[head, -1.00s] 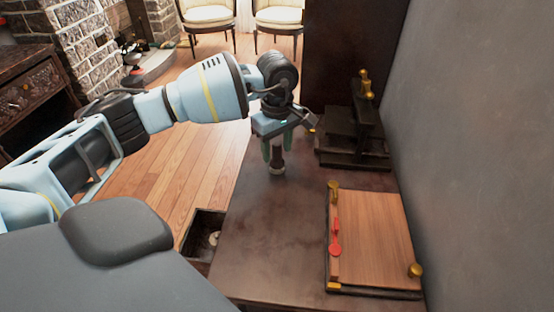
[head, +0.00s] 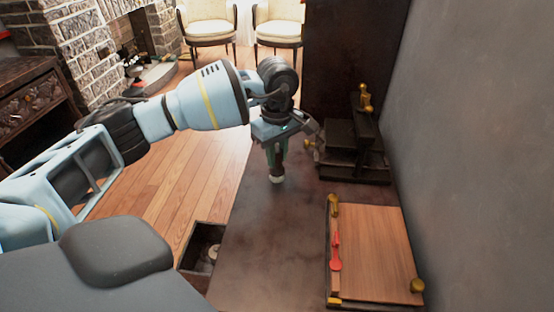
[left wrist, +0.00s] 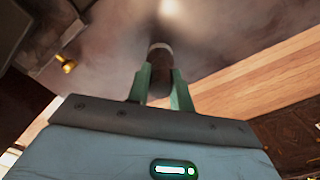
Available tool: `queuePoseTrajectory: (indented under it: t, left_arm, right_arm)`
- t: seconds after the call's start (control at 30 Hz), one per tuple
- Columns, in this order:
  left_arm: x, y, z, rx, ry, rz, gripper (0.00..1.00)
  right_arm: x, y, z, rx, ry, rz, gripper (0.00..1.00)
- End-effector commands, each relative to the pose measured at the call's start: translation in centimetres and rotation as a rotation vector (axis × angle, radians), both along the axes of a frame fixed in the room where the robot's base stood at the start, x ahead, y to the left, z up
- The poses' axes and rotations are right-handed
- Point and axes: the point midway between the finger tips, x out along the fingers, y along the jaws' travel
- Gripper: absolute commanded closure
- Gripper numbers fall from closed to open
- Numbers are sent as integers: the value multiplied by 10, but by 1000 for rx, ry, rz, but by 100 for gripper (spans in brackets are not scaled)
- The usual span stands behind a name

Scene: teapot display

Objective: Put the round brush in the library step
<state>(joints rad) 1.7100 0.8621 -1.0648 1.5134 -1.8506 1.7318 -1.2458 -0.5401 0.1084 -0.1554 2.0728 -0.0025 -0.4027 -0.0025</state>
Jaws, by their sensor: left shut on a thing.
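My left gripper (head: 276,158) is shut on the round brush (head: 277,179), a short dark cylinder with a pale lower end. It points down over the dark tabletop; whether it touches the top I cannot tell. In the left wrist view the brush (left wrist: 159,62) stands between the two green fingers (left wrist: 159,85). The dark stepped piece with brass knobs, apparently the library step (head: 352,168), stands to the right of the gripper, against the wall side. The brush is beside it, not on it. My right gripper is out of view.
A wooden panel (head: 375,250) with brass corner knobs and a red spoon-like piece (head: 336,253) lies at the front right. An open drawer-like box (head: 195,262) is at the left table edge. A grey wall (head: 465,150) bounds the right. The tabletop (head: 270,240) between is bare.

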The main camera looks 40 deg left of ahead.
Motion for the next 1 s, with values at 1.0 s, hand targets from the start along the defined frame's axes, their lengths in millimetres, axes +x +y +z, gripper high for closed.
queuePoseTrajectory:
  t: [1.0]
  left_arm:
    - [-144,-57,30,-1,0,-1,100]
  right_arm:
    - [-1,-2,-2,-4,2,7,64]
